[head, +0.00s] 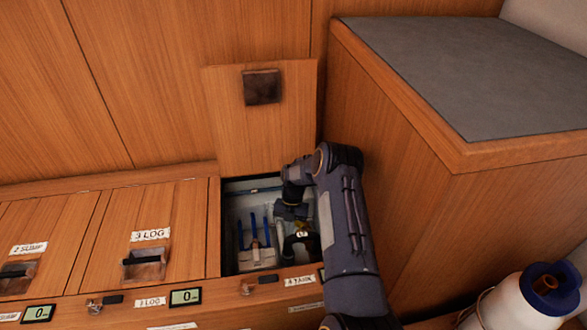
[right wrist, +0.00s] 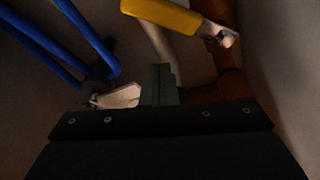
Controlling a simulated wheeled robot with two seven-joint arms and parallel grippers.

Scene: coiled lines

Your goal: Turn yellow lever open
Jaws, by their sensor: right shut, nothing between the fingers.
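The yellow lever (right wrist: 165,14) shows at the top of the right wrist view, lying across a dark reddish-brown pipe. A metal end piece with a bolt is at its right end. My right gripper (right wrist: 160,82) is shut and empty, with its fingers below the lever in that picture and apart from it. In the head view my right arm comes in from the right and reaches down into the open compartment, where the right gripper (head: 292,212) partly hides the fittings. The lever is hard to make out there. My left gripper is not in view.
Blue hoses (right wrist: 70,45) run on the left of the right wrist view. The compartment (head: 232,186) is narrow, with its wooden lid (head: 235,125) raised behind it. A grey-topped wooden block (head: 395,190) stands to the right. Closed lids (head: 95,245) lie to the left.

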